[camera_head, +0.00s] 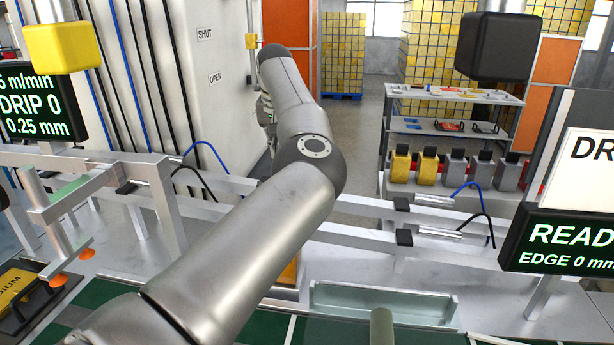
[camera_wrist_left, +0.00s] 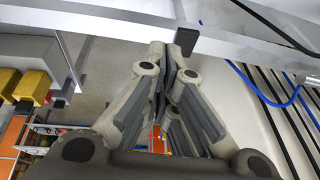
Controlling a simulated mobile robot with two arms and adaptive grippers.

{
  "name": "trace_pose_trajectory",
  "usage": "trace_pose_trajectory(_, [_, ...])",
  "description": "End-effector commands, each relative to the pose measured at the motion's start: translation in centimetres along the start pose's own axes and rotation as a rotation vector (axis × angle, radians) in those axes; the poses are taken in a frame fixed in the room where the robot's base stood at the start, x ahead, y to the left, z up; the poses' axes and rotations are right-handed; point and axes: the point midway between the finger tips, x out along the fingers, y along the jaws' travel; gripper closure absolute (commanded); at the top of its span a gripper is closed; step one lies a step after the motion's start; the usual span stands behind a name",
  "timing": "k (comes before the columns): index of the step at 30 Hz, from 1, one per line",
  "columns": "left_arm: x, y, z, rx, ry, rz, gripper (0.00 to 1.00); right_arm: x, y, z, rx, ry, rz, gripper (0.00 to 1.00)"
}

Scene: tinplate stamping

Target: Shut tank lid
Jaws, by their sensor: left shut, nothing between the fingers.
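My left arm crosses the middle of the head view. Its gripper (camera_head: 266,112) is partly hidden behind the wrist, in front of the white cabinet wall (camera_head: 215,115) with "SHUT" and "OPEN" labels. In the left wrist view the left gripper (camera_wrist_left: 172,52) is shut and empty, its fingertips close in the picture to a pale metal rail (camera_wrist_left: 235,35) with a black block (camera_wrist_left: 187,40). I cannot tell whether they touch. I cannot pick out the tank lid for certain in either view. My right gripper is not in view.
Metal rails (camera_head: 350,232) run across behind a shallow tray (camera_head: 330,296). A sign (camera_head: 560,243) stands at right, another display (camera_head: 35,108) at left. Yellow and grey blocks (camera_head: 427,167) stand in a row behind. The aisle floor (camera_head: 362,130) beyond is clear.

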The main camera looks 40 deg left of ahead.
Motion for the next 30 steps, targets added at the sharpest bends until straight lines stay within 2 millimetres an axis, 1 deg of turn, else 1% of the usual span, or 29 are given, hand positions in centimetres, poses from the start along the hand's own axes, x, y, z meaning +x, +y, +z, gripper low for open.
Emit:
trace_pose_trajectory(1, [-0.4,0.5,0.2,-0.022,-0.008,0.038,1.0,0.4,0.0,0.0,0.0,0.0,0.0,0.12])
trace_pose_trajectory(4, [-0.8,1.2,0.4,-0.046,-0.023,0.079,1.0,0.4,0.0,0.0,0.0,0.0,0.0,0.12])
trace_pose_trajectory(8, [0.2,1.5,0.5,-0.051,-0.029,0.089,1.0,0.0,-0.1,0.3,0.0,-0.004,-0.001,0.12])
trace_pose_trajectory(11, [1.8,1.5,0.6,-0.051,-0.031,0.085,1.0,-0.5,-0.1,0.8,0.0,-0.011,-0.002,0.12])
trace_pose_trajectory(14, [3.9,1.7,0.6,-0.05,-0.032,0.083,1.0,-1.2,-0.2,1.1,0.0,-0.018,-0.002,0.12])
trace_pose_trajectory(21, [9.2,2.1,0.8,-0.048,-0.031,0.084,1.0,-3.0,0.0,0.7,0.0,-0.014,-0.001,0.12])
trace_pose_trajectory(23, [8.4,2.2,1.0,-0.052,-0.025,0.084,1.0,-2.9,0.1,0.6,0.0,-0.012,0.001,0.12])
trace_pose_trajectory(30, [7.2,2.1,2.4,-0.05,-0.025,0.084,1.0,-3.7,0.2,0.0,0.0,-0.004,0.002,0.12])
